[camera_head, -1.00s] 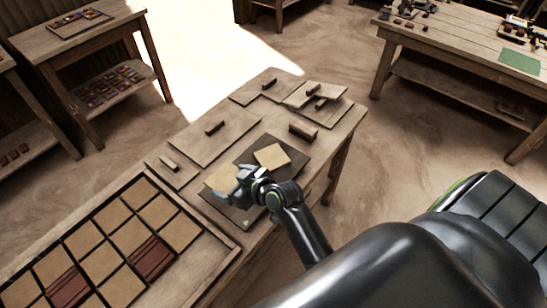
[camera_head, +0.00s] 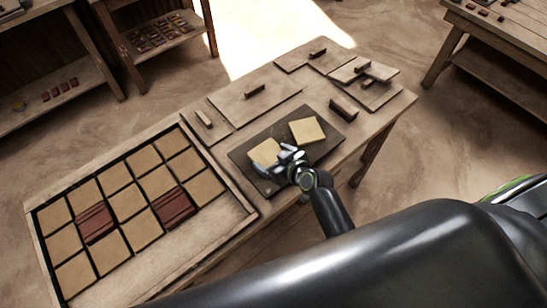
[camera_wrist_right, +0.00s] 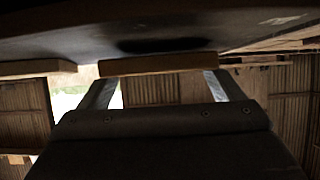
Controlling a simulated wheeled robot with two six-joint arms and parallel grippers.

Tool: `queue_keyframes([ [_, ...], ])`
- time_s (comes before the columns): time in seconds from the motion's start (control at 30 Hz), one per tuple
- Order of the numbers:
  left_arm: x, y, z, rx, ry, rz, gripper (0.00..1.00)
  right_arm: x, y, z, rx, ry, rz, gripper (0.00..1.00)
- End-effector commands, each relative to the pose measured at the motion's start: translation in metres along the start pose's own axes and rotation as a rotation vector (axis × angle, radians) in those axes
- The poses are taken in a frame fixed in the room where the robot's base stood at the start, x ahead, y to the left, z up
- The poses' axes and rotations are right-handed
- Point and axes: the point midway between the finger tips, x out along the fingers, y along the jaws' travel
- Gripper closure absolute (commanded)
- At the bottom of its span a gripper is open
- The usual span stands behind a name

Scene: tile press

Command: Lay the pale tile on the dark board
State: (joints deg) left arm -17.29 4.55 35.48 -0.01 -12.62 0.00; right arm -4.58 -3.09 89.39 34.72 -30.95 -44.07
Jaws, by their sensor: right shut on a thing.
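The dark board (camera_head: 249,167) lies on the workbench, and one pale tile (camera_head: 308,131) rests on its far right part. My right gripper (camera_head: 281,158) is shut on a second pale tile (camera_head: 265,151) over the board's left part. In the right wrist view this held tile (camera_wrist_right: 158,64) shows edge-on between the fingers, close against the dark board (camera_wrist_right: 70,42). I cannot tell whether it touches. The other tile (camera_wrist_right: 38,68) shows to the left, apart from it. My left gripper is not in view.
A framed tray (camera_head: 239,210) of tan and dark red tiles lies left of the board. Flat wooden boards with handles (camera_head: 255,91) lie behind, and a small dark block (camera_head: 343,108) stands beyond the board. Other tables stand further back.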

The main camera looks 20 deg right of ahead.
Motion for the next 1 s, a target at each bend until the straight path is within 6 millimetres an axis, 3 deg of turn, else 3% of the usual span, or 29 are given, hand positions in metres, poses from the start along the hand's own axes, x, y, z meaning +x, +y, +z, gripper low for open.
queue_keyframes([
  [0.47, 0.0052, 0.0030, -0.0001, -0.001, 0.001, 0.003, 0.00, 0.0056, 0.0005, 0.0091, 0.000, 0.003, 0.002, 0.44],
  [0.5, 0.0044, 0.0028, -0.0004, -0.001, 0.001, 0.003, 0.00, 0.0052, 0.0004, 0.0092, 0.000, 0.001, 0.001, 0.10],
  [0.57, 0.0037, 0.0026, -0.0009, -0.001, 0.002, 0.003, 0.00, 0.0048, 0.0004, 0.0087, 0.000, 0.001, 0.001, 0.03],
  [1.0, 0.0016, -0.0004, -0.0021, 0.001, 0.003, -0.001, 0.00, -0.0039, 0.0005, 0.0067, 0.000, 0.001, 0.002, 0.00],
])
